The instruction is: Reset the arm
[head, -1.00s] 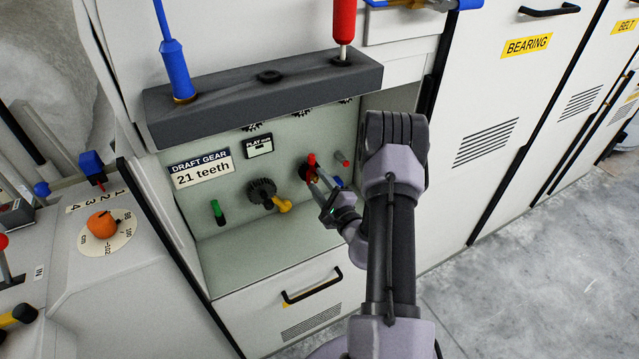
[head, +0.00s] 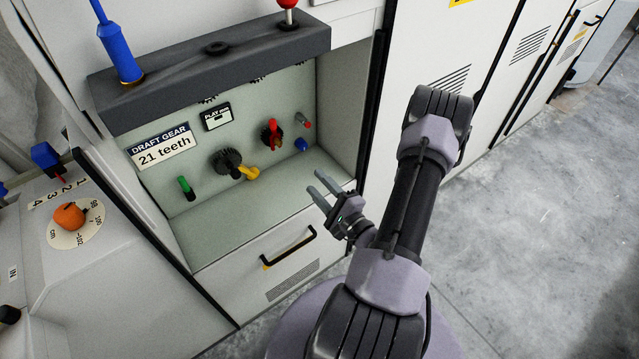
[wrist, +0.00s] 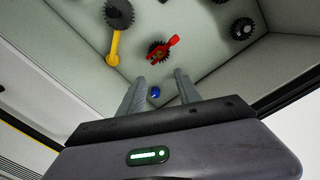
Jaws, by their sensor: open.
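My gripper (head: 322,187) is open and empty in the head view. It hangs in front of the right side of the open draft gear recess (head: 255,205), above and in front of the drawer. In the wrist view my gripper's two fingers (wrist: 158,88) stand apart with nothing held between them. A red handle (wrist: 165,48) on a dark gear lies beyond the fingertips there, and a small blue knob (wrist: 155,93) shows between the fingers, farther back. The red handle also shows in the head view (head: 271,134), clear of the gripper.
A dark gear (head: 227,162) with a yellow handle (head: 248,173) and a green peg (head: 186,188) sit on the recess's back wall. A grey shelf (head: 215,65) holding a blue tool overhangs it. Open concrete floor (head: 530,230) lies at right.

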